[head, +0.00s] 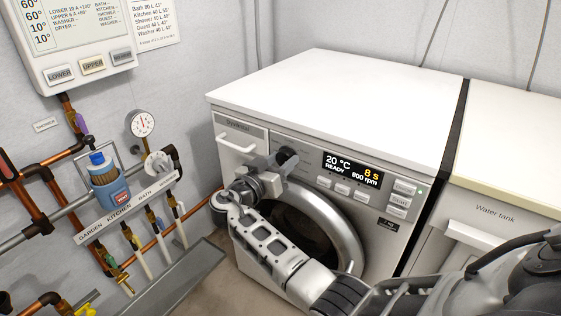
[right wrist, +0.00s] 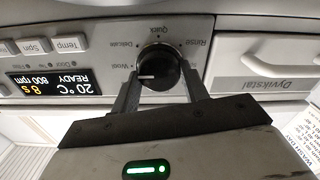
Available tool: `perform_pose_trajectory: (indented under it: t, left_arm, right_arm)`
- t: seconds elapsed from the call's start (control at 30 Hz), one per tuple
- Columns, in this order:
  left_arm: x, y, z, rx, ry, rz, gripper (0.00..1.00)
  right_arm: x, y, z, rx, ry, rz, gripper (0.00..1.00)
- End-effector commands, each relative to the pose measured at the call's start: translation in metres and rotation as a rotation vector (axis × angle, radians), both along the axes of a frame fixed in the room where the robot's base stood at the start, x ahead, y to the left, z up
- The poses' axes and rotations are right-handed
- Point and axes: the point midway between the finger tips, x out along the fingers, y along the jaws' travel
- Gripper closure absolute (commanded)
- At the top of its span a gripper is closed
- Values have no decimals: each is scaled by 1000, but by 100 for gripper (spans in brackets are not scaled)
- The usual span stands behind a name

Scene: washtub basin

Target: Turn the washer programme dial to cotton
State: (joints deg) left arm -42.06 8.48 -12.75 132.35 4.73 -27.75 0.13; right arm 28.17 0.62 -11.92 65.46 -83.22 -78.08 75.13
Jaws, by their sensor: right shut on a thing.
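The washer (head: 330,85) is white, with its control panel facing me. Its black programme dial (head: 287,156) is at the panel's left, partly covered by my right gripper (head: 279,163). In the right wrist view, which is upside down, the dial (right wrist: 159,62) sits between the two fingers of my right gripper (right wrist: 160,84), shut on its sides. The dial's white mark points to the picture's left, close to the Wool label. Delicate, Quick and Rinse are readable around it; no cotton label is readable. The display (head: 352,170) reads 20 °C, READY, 8 s, 800 rpm. My left gripper is not in view.
Panel buttons (head: 342,189) lie below the display. The detergent drawer (head: 238,141) is left of the dial, the round door (head: 318,238) below. A water tank (head: 500,215) stands right.

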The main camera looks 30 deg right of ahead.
Motion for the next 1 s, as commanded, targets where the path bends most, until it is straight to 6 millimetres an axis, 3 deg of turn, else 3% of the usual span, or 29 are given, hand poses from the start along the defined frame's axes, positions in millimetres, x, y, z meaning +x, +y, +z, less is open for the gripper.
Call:
perform_pose_trajectory:
  t: [0.37,0.63,1.0]
  left_arm:
    - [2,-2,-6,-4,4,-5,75]
    - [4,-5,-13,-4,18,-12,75]
    - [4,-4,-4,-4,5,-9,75]
  right_arm:
    - [1,0,0,-67,159,-1,78]
    - [2,1,0,-161,388,-1,78]
    - [2,1,1,-298,714,-1,78]
